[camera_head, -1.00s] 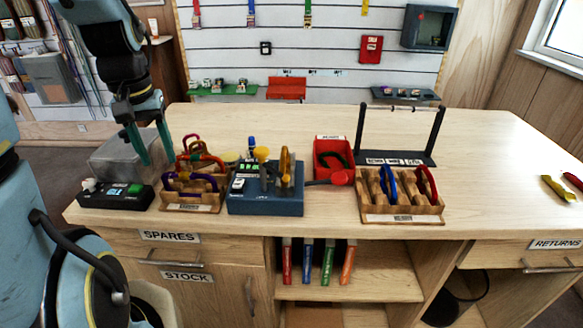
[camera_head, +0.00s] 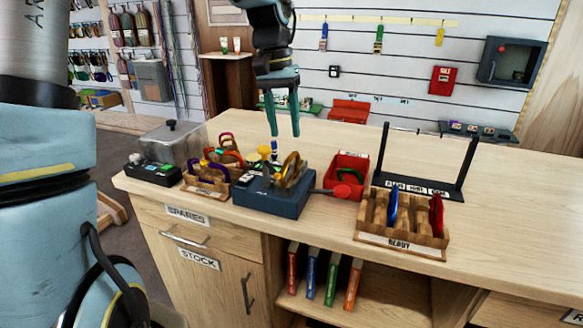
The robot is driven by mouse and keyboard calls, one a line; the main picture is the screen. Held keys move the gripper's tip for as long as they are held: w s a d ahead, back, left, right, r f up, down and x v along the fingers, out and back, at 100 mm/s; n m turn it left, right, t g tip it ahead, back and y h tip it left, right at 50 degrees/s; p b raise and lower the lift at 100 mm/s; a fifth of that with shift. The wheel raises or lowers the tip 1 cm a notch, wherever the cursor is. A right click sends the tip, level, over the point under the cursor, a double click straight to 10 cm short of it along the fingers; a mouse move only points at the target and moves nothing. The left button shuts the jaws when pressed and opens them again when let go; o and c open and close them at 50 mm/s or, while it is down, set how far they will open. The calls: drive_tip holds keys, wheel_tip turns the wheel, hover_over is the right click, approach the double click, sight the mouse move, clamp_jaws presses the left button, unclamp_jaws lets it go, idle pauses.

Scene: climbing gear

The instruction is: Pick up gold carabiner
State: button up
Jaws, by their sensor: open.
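The gold carabiner (camera_head: 291,170) stands upright in the blue-grey fixture (camera_head: 272,198) on the bench, near the fixture's right side. My gripper (camera_head: 284,122) hangs above and slightly left of the carabiner, fingers pointing down. Its two teal fingers are apart with nothing between them. The fingertips look clear of the carabiner, though the exact gap in depth cannot be told.
Left of the fixture is a wooden rack (camera_head: 207,190) with coloured carabiners. A red bin (camera_head: 348,176) stands to the right. Further right are a wooden READY rack (camera_head: 377,238) holding blue and red carabiners, and a dark upright frame (camera_head: 463,160). The bench's far right is clear.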

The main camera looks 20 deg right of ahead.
sight(290, 156)
drive_tip(key=f, duration=0.2)
drive_tip(key=shift+s+d+f, duration=0.1)
drive_tip(key=shift+s+f, duration=0.1)
drive_tip(key=shift+f, duration=0.1)
drive_tip(key=f, duration=0.1)
drive_tip(key=f+p, duration=0.1)
drive_tip(key=s+f+p, duration=0.1)
drive_tip(key=f, duration=0.1)
drive_tip(key=shift+d, duration=0.25)
drive_tip(key=shift+w+f, duration=0.1)
drive_tip(key=shift+f, duration=0.45)
clamp_jaws()
idle(0.5)
